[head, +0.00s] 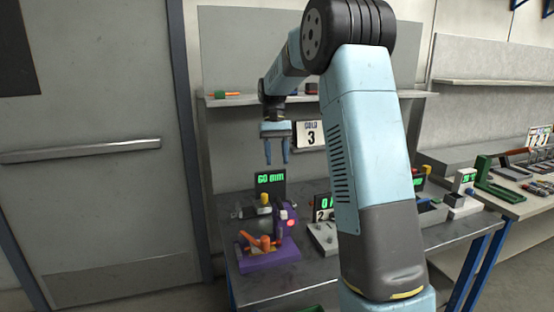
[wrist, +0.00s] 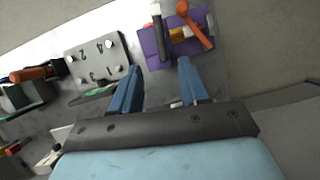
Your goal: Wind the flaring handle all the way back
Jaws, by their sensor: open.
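A purple fixture (head: 275,258) stands at the left end of the workbench, with an orange handle (head: 262,243) at its front. Which part is the flaring handle is not labelled. In the wrist view the purple fixture (wrist: 152,42) is at the top, with the orange handle (wrist: 196,28) lying at a slant across it. My gripper (head: 277,160) is open and empty, pointing down in the air above the fixture, apart from it. Its fingers also show in the wrist view (wrist: 159,68).
A green display reading 60 mm (head: 270,178) stands behind the fixture. A grey numbered plate with knobs (wrist: 100,58) lies beside the fixture. A shelf (head: 228,100) runs along the back wall behind my arm. A second bench (head: 505,207) with tools is at the right.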

